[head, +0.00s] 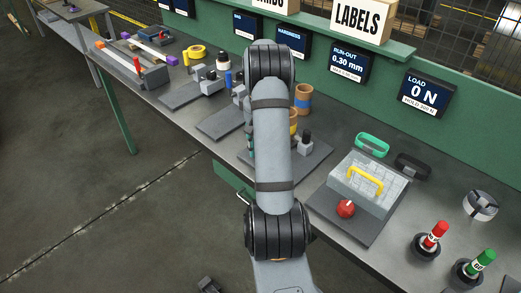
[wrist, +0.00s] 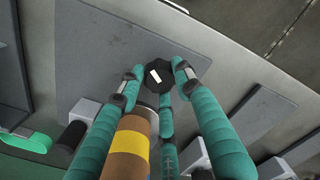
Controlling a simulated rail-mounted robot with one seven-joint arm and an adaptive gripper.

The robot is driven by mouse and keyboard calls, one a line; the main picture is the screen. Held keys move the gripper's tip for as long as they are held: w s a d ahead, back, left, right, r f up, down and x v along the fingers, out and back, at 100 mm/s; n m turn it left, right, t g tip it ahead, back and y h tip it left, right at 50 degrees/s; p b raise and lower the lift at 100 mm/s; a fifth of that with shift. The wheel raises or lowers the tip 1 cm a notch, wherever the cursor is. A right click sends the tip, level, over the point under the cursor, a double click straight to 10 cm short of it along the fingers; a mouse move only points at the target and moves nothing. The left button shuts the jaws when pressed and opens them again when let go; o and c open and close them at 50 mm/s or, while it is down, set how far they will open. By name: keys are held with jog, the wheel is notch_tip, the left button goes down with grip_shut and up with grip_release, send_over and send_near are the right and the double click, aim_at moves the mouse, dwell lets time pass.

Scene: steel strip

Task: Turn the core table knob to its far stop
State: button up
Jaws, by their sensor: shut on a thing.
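In the wrist view, a dark faceted knob (wrist: 158,71) with a short white mark on top sits over a grey plate (wrist: 105,45). I take it to be the core table knob. My gripper (wrist: 157,81) has its teal fingers around the knob, one on each side and a third below it in the picture. It is shut on the knob. The white mark lies at a slant. In the head view, my arm hides the knob and most of the gripper. The grey plate there shows beside my arm (head: 308,158).
A brown cylinder with a yellow band (wrist: 128,150) stands close to the fingers in the wrist view. A black-topped grey block (head: 303,145) stands on the plate. To the right is a fixture with a yellow handle (head: 365,180) and a red knob (head: 346,208).

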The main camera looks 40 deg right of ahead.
jog(key=m+b, duration=0.1)
jog(key=m, duration=0.3)
jog(key=shift+m+b, duration=0.3)
jog(key=m+b, duration=0.1)
jog(key=m, duration=0.2)
jog(key=shift+m, duration=0.4)
jog(key=m+b, duration=0.1)
jog(key=m, duration=0.3)
jog(key=shift+b, duration=0.3)
jog(key=m+b, duration=0.1)
jog(key=m, duration=0.4)
jog(key=m+b, duration=0.2)
jog(key=m, duration=0.2)
jog(key=shift+m, duration=0.3)
jog(key=m+b, duration=0.1)
jog(key=m, duration=0.3)
jog(key=m+b, duration=0.1)
jog(key=m, duration=0.4)
jog(key=shift+m+b, duration=0.75)
jog(key=shift+m, duration=1.15)
